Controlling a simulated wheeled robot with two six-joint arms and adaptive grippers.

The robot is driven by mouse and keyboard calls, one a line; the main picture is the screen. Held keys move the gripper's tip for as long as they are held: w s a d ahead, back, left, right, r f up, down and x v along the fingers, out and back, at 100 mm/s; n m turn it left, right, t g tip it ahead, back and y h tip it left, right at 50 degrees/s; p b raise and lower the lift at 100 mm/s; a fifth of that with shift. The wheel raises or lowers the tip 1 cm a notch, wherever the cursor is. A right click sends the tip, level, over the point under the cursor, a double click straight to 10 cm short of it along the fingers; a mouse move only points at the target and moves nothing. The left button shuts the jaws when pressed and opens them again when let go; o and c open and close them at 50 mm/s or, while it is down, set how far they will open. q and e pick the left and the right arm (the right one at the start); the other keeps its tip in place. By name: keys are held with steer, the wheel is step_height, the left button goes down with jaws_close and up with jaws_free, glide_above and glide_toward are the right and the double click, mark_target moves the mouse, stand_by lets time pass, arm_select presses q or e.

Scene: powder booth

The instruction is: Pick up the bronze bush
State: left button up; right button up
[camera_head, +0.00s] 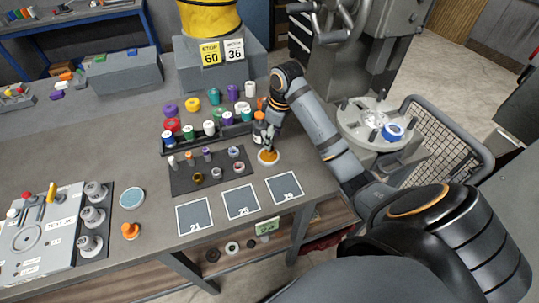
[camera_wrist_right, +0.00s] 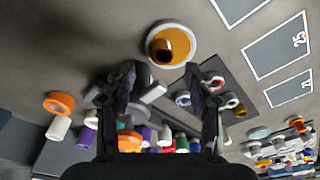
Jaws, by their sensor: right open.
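A round white-rimmed dish (camera_head: 259,161) with an orange-gold inside sits on the table beside the dark mat. In the right wrist view the dish (camera_wrist_right: 148,50) holds what looks like a small bronze bush (camera_wrist_right: 165,47) with a dark hole. My right gripper (camera_head: 269,146) is just above this dish in the head view, partly covering it. A brownish ring (camera_head: 198,178) on the mat is another bronze-coloured piece. My left gripper is out of view.
The dark mat (camera_head: 183,188) holds several small rings and cylinders. Behind it a rack (camera_head: 180,147) holds coloured plugs, close to my right arm. Three numbered pads (camera_head: 241,201) lie in front. A blue dish (camera_head: 132,197) and control panel (camera_head: 38,240) are at left.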

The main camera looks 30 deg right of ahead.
steer(key=shift+s+a+f+b, duration=0.1)
steer(key=shift+s+f+b, duration=0.05)
steer(key=shift+f+b, duration=0.8)
steer(key=shift+w+a+f+b, duration=0.1)
steer(key=shift+f+b, duration=0.25)
steer(key=shift+f, duration=0.25)
steer(key=shift+w+a+f+b, duration=0.1)
steer(key=shift+f+b, duration=0.2)
steer(key=shift+f, duration=0.3)
steer(key=shift+w+f, duration=0.2)
steer(key=shift+f, duration=0.05)
steer(key=shift+s, duration=0.15)
steer(key=shift+c, duration=1.1)
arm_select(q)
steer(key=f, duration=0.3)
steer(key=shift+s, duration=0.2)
arm_select(e)
jaws_close()
